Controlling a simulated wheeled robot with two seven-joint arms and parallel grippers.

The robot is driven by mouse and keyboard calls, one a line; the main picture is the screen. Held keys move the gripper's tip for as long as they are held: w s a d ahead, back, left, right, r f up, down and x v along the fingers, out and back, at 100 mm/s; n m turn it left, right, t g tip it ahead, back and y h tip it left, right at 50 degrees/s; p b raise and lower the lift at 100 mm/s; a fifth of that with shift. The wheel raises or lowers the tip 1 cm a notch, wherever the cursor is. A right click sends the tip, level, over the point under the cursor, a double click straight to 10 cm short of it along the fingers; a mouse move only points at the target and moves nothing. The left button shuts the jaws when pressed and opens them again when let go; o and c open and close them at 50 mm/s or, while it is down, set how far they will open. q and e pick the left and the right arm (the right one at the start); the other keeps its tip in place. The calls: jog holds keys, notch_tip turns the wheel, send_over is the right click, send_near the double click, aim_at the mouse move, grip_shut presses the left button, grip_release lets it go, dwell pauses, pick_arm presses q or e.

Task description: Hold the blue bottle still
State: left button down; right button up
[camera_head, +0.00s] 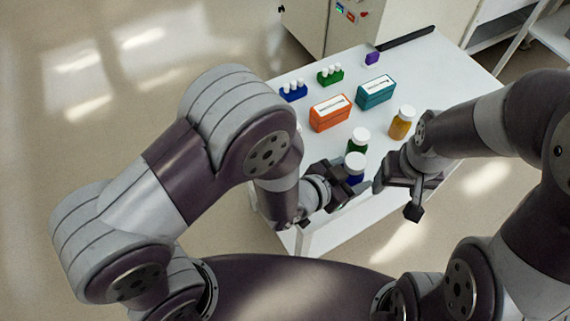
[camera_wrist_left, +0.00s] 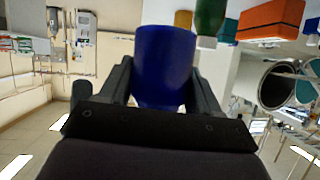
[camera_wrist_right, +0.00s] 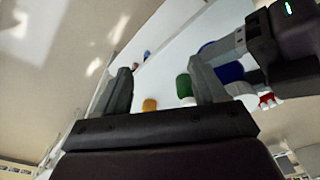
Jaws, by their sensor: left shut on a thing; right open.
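The blue bottle (camera_head: 355,176) with a white cap (camera_head: 355,161) stands at the near part of the white table. In the left wrist view the blue bottle (camera_wrist_left: 164,65) sits between both fingers. My left gripper (camera_head: 346,187) is shut on it; the head view partly hides its fingers. My right gripper (camera_head: 394,192) is open and empty, just right of the bottle. In the right wrist view the blue bottle (camera_wrist_right: 228,72) shows beyond the right-hand finger of my right gripper (camera_wrist_right: 158,95). I cannot tell whether that finger touches it.
A green bottle (camera_head: 358,142) stands just behind the blue one, and an amber bottle (camera_head: 402,123) behind my right gripper. An orange box (camera_head: 330,113), a teal box (camera_head: 376,92) and small vial racks (camera_head: 330,76) stand farther back. The white table's (camera_head: 455,70) far right is clear.

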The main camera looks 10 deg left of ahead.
pick_arm(q)
jog(key=w+a+f, duration=0.1)
jog(key=a+f, duration=0.1)
jog(key=a, duration=0.1)
jog(key=w+a+f, duration=0.2)
jog(key=a, duration=0.1)
jog(key=w+a+f+p, duration=0.1)
jog(key=w+a+f, duration=0.1)
jog(key=a, duration=0.1)
jog(key=shift+w+a+f, duration=0.15)
jog(key=shift+a+f, duration=0.1)
jog(key=shift+a, duration=0.1)
notch_tip(320, 180, down, 4)
jog(key=shift+r, duration=0.15)
jog(key=shift+f, duration=0.2)
jog(key=shift+f, duration=0.1)
jog(key=shift+c, duration=1.1)
grip_release()
